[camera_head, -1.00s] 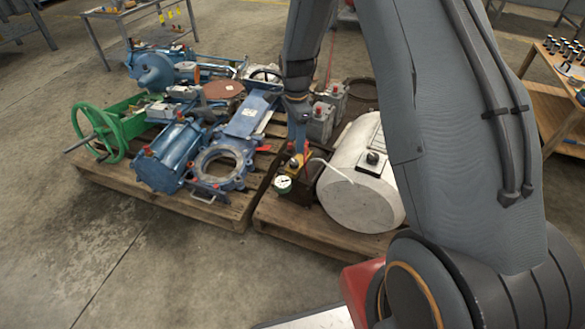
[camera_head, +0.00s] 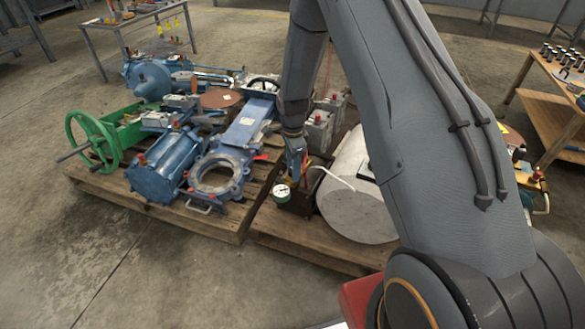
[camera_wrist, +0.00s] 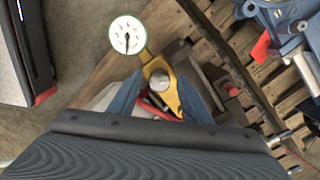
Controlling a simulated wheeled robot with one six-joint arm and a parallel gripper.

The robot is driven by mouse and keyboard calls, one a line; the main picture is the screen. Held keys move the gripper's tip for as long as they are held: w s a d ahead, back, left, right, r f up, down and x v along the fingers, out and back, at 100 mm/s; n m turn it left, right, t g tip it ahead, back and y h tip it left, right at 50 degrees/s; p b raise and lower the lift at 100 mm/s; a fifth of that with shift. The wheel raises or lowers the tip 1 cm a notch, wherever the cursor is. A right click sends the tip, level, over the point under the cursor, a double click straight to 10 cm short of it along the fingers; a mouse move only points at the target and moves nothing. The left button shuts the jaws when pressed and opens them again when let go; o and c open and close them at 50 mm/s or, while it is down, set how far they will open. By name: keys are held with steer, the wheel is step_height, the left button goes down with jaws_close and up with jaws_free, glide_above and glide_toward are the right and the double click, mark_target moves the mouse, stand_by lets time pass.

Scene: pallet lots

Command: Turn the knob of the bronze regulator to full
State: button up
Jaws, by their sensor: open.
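A regulator with a golden-yellow body (camera_wrist: 157,66) shows in the wrist view; its colour fits the bronze regulator. A round grey knob (camera_wrist: 160,80) sits on it, and a white dial gauge (camera_wrist: 127,36) stands at its upper left. My gripper (camera_wrist: 160,94) is open, with one blue finger on each side of the knob; I cannot tell whether they touch it. In the head view my gripper (camera_head: 297,162) points down over the regulator and hides most of it. Its gauge (camera_head: 282,192) shows just left of the fingers.
Blue valves and a green handwheel (camera_head: 92,142) crowd the left pallet. Another regulator with a red knob (camera_head: 537,175) shows behind my arm at right. Floor at front left is clear.

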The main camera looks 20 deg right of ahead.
steer(key=shift+c, duration=0.4)
steer(key=c, duration=1)
steer(key=shift+o, duration=0.2)
